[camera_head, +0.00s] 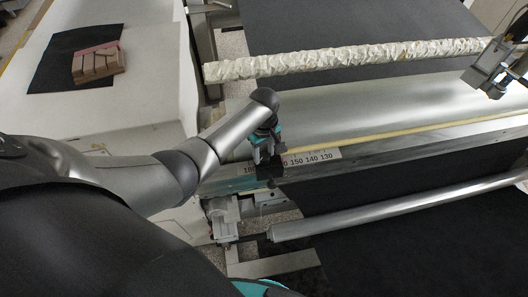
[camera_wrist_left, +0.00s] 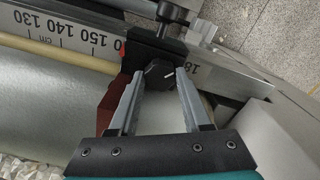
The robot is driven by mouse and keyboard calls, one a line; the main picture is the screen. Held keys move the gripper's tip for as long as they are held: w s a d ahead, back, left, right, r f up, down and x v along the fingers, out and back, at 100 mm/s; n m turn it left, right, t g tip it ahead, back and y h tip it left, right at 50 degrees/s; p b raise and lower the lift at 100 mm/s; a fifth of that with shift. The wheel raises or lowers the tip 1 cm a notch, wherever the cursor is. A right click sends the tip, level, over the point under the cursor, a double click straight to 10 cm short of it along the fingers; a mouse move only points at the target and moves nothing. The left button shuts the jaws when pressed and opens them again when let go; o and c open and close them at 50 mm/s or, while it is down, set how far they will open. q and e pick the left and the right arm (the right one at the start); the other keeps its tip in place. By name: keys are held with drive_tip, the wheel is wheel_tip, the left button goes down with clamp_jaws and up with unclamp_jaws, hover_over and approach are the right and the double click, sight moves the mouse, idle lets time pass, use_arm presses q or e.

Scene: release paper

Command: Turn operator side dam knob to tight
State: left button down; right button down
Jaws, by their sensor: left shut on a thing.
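The side dam knob (camera_wrist_left: 158,74) is black and faceted, with a white mark on its face. It sits on a dark block with a red part at the scale rail. In the left wrist view, my left gripper (camera_wrist_left: 160,78) has its two grey fingers on either side of the knob, shut on it. In the head view, my left gripper (camera_head: 268,156) reaches down over the rail and hides the knob. A second black knob (camera_wrist_left: 172,14) stands beyond it on the same block. My right gripper is not in view.
The scale rail (camera_head: 315,156) with printed numbers runs right from the gripper. A wrapped roller (camera_head: 350,58) lies behind and a bare metal roller (camera_head: 390,207) in front.

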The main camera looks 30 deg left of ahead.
use_arm(q)
drive_tip(key=shift+w+a+r, duration=0.1)
drive_tip(key=shift+c, duration=1.8)
unclamp_jaws()
